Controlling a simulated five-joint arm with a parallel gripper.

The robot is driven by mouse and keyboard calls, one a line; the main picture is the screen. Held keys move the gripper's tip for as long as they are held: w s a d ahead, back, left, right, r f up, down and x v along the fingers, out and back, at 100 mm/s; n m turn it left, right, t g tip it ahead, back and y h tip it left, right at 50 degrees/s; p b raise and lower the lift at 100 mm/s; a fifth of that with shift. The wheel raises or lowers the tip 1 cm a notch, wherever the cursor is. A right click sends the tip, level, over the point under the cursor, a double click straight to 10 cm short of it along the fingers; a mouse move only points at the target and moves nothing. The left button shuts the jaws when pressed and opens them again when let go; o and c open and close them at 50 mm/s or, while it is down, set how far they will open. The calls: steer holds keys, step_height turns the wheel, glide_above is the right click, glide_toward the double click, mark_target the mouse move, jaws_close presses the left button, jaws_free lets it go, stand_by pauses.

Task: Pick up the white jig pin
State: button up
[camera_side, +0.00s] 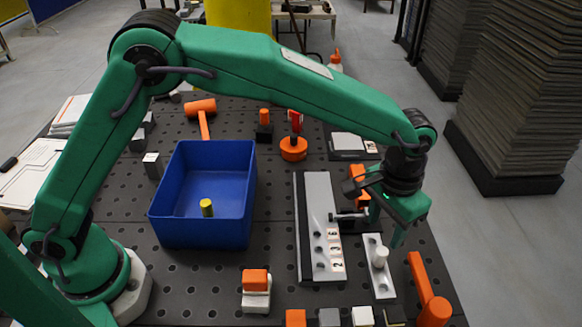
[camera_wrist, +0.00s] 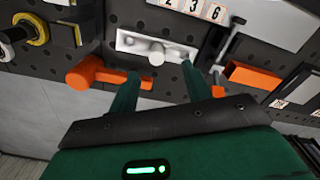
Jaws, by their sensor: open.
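The white jig pin (camera_side: 380,257) stands upright on a narrow pale plate (camera_side: 384,287) at the right of the bench. In the wrist view the white jig pin (camera_wrist: 157,58) shows end-on on the pale plate (camera_wrist: 128,44). My gripper (camera_side: 386,226) is open and empty, tilted down, above and behind the pin in the side view. In the wrist view my gripper (camera_wrist: 161,71) has its two green fingertips either side of the pin in the picture. The fingertips look short of it, with no contact visible.
A grey numbered plate (camera_side: 318,205) with holes lies left of the pin. An orange mallet (camera_side: 424,285) lies close on its right. Small blocks (camera_side: 362,316) line the front edge. A blue bin (camera_side: 180,225) holding a yellow cylinder (camera_side: 206,207) stands farther left.

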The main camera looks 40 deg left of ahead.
mark_target(383, 251)
steer(key=shift+d+f, duration=0.3)
steer(key=shift+d, duration=0.05)
steer(key=shift+w+f, duration=0.15)
steer(key=shift+f, duration=3.75)
jaws_close()
steer(key=shift+d+r, duration=0.1)
steer(key=shift+r, duration=0.05)
steer(key=shift+r, duration=0.6)
steer(key=r, duration=0.3)
steer(key=shift+s+d+r, duration=0.1)
steer(key=shift+s+d, duration=0.05)
steer(key=shift+s, duration=0.2)
steer(key=s+d+r, duration=0.3)
steer(key=s+r, duration=0.3)
steer(key=s, duration=0.4)
steer(key=shift+s+d+r, duration=0.15)
steer(key=shift+d+r, duration=0.05)
steer(key=shift+d, duration=0.1)
